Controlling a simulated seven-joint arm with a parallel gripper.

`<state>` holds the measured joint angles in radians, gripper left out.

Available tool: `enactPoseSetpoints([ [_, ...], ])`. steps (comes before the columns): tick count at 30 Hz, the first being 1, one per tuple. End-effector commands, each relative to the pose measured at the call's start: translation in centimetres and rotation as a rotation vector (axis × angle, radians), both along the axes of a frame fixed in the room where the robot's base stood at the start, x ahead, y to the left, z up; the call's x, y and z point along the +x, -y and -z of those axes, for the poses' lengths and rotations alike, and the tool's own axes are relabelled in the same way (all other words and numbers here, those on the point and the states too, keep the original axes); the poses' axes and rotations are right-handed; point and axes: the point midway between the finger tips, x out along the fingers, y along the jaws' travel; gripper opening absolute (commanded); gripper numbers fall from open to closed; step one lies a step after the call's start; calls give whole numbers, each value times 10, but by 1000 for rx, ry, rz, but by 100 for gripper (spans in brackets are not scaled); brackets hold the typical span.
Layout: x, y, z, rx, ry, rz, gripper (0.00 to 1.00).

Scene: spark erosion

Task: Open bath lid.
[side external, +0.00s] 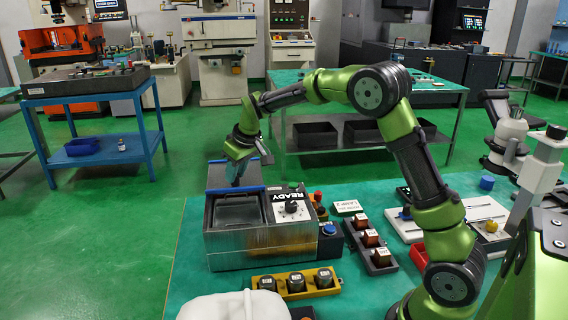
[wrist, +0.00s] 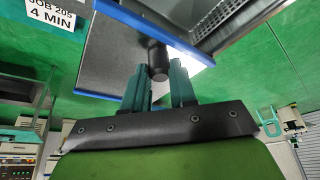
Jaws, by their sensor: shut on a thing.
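The bath (side external: 262,244) is a metal box on the green table, with its dark basin (side external: 240,210) showing uncovered from above. The lid (side external: 218,177) is a grey panel with a blue edge at the back of the bath, clear of most of the basin. In the wrist view the lid (wrist: 110,62) and its blue edge (wrist: 150,34) fill the upper middle. My gripper (wrist: 158,82) is shut on the lid's black knob (wrist: 158,56), one teal finger on each side. In the side view my gripper (side external: 238,180) is over the lid; the knob is hard to make out there.
A panel marked READY with a dial (side external: 291,207) is on the bath's right. Beside it are a red button (side external: 318,196), a dark tray of copper-coloured blocks (side external: 371,240) and a yellow holder (side external: 296,284). A white rounded object (side external: 232,306) is at the front.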

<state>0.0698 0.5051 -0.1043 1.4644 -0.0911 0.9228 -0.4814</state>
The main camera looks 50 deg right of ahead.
Motion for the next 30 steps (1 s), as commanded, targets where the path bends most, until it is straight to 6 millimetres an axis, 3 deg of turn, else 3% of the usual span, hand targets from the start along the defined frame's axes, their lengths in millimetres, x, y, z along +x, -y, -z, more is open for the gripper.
enactPoseSetpoints([
  [9,2,1,-1,-2,4,-1,0],
  [10,2,1,-1,-2,4,-1,31],
  [14,1,1,-1,-1,3,-1,51],
  [24,0,1,-3,-1,2,0,52],
  [30,-10,1,-29,-1,6,1,52],
])
